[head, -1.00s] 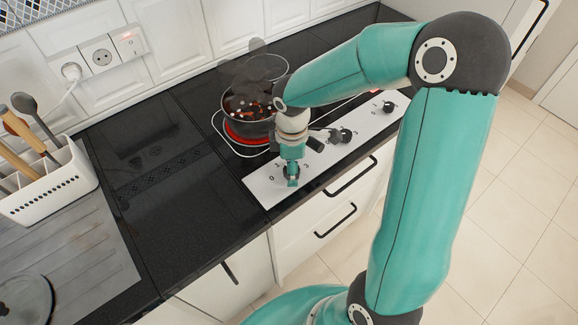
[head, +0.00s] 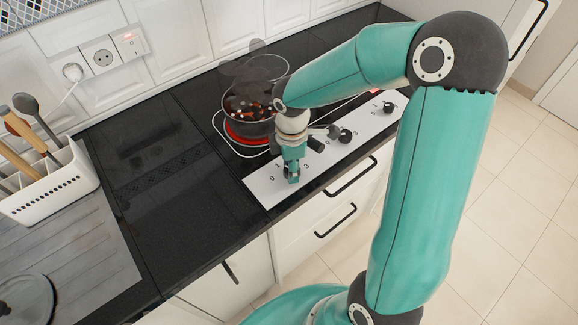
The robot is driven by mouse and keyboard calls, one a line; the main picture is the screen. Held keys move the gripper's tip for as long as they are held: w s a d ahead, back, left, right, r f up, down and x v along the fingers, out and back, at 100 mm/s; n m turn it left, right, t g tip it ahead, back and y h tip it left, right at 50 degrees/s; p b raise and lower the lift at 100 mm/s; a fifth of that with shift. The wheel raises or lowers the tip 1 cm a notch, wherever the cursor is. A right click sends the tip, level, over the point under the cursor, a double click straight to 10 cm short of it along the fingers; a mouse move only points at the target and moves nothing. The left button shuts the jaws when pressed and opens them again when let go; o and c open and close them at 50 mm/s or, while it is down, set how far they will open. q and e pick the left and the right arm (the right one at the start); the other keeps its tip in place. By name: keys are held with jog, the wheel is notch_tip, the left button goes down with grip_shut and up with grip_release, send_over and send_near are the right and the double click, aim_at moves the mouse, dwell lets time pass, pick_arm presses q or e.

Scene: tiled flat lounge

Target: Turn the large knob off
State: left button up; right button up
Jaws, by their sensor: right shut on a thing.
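The large knob (head: 288,171) is a dark knob at the left end of the white control panel (head: 260,189), with numbers printed around it. My right gripper (head: 292,174) points down onto it and is shut on it, hiding most of it. Two other dark knobs, one mid-panel (head: 345,136) and one at the far right end (head: 388,107), stand apart from the gripper. The burner (head: 238,138) under the pot glows red. My left gripper is not in view.
A smoking pot (head: 248,108) with dark and red pieces stands on the burner behind my right gripper. A white utensil holder (head: 55,185) stands at the left. Drawer handles (head: 350,178) stick out below the panel. The black counter left of the panel is clear.

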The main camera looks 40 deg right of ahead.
jog(key=n+p, duration=0.1)
jog(key=n, duration=0.3)
jog(key=shift+d+r, duration=0.1)
jog(key=shift+r, duration=0.05)
jog(key=shift+n+p, duration=0.9)
jog(key=shift+n, duration=1.1)
jog(key=shift+w, duration=0.1)
jog(key=o, duration=1.1)
jog(key=shift+d, duration=0.1)
jog(key=shift+o, duration=0.2)
notch_tip(320, 180, up, 12)
